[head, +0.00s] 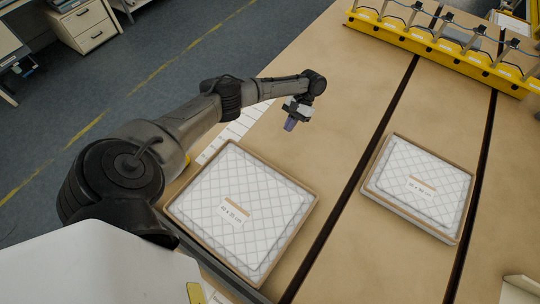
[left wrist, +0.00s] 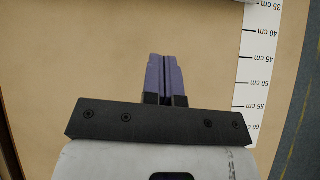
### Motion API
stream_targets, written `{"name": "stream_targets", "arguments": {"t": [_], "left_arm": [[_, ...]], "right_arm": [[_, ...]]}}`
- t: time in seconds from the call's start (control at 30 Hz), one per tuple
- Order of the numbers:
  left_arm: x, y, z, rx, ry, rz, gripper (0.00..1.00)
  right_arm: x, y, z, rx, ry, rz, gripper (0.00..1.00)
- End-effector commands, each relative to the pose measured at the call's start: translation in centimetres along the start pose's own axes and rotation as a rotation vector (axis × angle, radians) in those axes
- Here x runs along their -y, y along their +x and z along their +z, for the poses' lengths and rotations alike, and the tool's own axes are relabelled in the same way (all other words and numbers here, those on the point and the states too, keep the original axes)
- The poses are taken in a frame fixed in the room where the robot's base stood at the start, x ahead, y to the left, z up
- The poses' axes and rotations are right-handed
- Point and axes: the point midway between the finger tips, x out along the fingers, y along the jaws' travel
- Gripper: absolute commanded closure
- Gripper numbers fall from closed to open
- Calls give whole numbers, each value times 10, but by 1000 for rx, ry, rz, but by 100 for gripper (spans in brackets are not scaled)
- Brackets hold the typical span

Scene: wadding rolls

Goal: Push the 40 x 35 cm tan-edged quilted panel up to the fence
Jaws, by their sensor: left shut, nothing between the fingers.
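Two white quilted panels with tan edges lie flat on the tan table. The left panel (head: 262,178) is in the left lane and the right panel (head: 435,170) is in the middle lane. Each bears a small size label, too small for me to read surely, so I cannot tell which is 40 x 35 cm. The yellow fence (head: 440,47) crosses the table's far end, clear of both panels. My left gripper (head: 290,124) is shut and empty beyond the left panel's far edge, pointing down. Its purple fingers (left wrist: 163,75) are together in the left wrist view. My right gripper is out of view.
Dark slots (head: 390,115) divide the table lengthwise. A white ruler strip (left wrist: 252,70) runs along its left edge. Bare table lies between the panels and the fence. A white object (head: 520,290) stands at lower right. Drawer cabinets (head: 85,22) stand on the floor at upper left.

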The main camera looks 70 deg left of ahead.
Motion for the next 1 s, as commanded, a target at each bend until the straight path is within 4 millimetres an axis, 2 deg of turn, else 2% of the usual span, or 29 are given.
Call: {"name": "stream_targets", "arguments": {"t": [0.13,0.27,0.57,0.83,1.0], "left_arm": [[11,-7,4,47,-72,55,100],[13,0,5,62,-87,66,100],[10,44,8,62,-86,66,100],[6,92,12,60,-87,65,100],[4,103,29,59,-86,64,100]], "right_arm": [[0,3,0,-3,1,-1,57],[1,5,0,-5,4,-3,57],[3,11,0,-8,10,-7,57],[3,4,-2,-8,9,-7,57],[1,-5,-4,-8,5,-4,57]]}}
